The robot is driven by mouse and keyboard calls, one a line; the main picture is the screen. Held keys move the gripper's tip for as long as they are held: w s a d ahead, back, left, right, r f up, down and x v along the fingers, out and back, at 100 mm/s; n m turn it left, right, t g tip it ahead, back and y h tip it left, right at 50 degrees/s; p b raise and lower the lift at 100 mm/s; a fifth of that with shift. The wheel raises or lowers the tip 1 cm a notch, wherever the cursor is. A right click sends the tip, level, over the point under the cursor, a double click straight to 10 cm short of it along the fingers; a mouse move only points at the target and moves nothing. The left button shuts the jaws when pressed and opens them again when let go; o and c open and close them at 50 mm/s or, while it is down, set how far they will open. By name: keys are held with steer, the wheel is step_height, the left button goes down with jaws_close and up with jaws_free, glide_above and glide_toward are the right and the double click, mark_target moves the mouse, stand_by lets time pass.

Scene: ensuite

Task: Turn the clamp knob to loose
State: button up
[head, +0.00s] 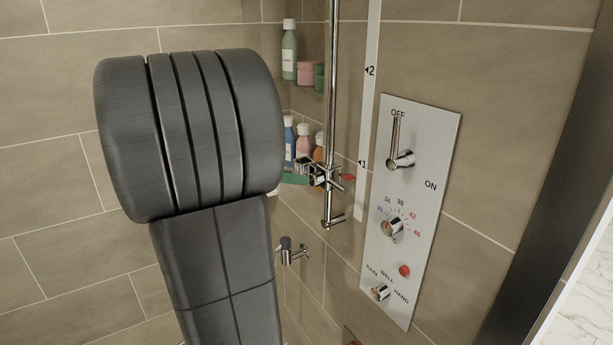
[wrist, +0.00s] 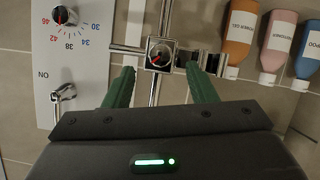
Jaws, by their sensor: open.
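The clamp knob (wrist: 159,54) is a round chrome knob with a dark face and a red mark. It sits on the slider clamp on the chrome riser rail (head: 332,80). In the head view the clamp (head: 322,176) shows beside a red pointer (head: 348,177) near scale mark 1. My gripper (wrist: 160,68) is open and empty in the wrist view. Its green fingers are at either side of the knob in the picture, with gaps between them and the knob. In the head view my arm hides most of the gripper; only a green finger shows. The contact depth cannot be told.
A control panel (head: 420,200) with a lever and two dials is right of the rail. Several bottles stand on corner shelves behind, including an orange bottle (wrist: 241,40) and a pink bottle (wrist: 276,45) close to the clamp. A chrome wall fitting (head: 291,251) is below.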

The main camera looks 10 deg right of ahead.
mark_target(311, 180)
steer(key=shift+p+x, duration=0.35)
steer(key=shift+x, duration=2.1)
steer(key=shift+c, duration=0.2)
steer(key=c, duration=0.9)
